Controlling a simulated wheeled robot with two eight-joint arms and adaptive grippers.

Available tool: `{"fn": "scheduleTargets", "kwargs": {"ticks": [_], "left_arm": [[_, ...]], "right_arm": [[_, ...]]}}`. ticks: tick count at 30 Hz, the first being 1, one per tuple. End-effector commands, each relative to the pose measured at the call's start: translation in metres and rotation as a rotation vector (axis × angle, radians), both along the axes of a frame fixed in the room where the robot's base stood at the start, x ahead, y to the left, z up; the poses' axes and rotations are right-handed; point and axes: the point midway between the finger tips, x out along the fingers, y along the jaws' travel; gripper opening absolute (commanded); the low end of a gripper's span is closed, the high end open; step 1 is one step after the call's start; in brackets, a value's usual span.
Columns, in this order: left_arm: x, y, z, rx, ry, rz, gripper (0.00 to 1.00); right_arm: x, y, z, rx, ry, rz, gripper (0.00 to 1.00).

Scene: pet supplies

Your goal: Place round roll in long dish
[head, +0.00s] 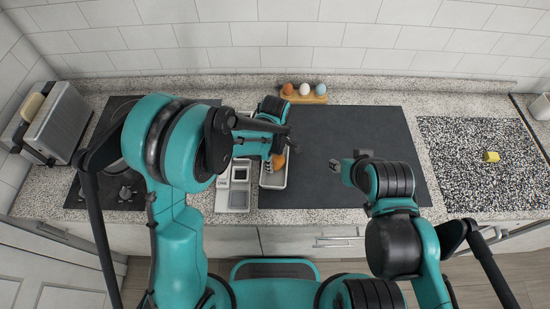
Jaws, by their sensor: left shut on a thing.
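The long dish (274,183), a narrow pale tray, lies on the left edge of the dark mat. The orange-brown round roll (279,161) shows over the upper part of the dish. My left gripper (282,146) is shut on the roll from above and hides part of it. I cannot tell whether the roll touches the dish floor. The far end of the dish is hidden by my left arm. My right gripper (348,161) is over the middle of the dark mat, its fingers apart and empty.
A grey scale-like device (237,190) stands just left of the dish. A wooden holder with egg-shaped things (304,98) is at the back. A toaster-like appliance (57,122) is far left. A yellow piece (491,157) lies on the speckled mat at right. The dark mat (350,125) is mostly clear.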

Motion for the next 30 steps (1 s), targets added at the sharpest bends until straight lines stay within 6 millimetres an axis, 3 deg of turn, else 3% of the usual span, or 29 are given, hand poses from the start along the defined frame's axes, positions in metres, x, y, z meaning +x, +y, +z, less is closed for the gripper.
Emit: {"fn": "scheduleTargets", "kwargs": {"ticks": [3,4,6,19,30], "left_arm": [[0.0,0.0,-0.004,0.0,0.0,0.0,0.28],[0.0,0.0,-0.004,0.0,0.0,0.0,0.58],[0.0,0.0,-0.003,0.0,0.0,0.0,0.76],[0.0,0.0,0.005,0.0,0.0,0.0,0.76],[0.0,0.0,0.082,0.0,0.0,0.0,0.76]], "right_arm": [[0.0,0.0,-0.005,0.0,0.0,0.0,0.4],[0.0,0.0,-0.005,0.0,0.0,0.0,0.4],[0.0,0.0,-0.003,0.0,0.0,0.0,0.4],[0.0,0.0,0.003,0.0,0.0,0.0,0.4],[0.0,0.0,0.019,0.0,0.0,0.0,0.4]]}}
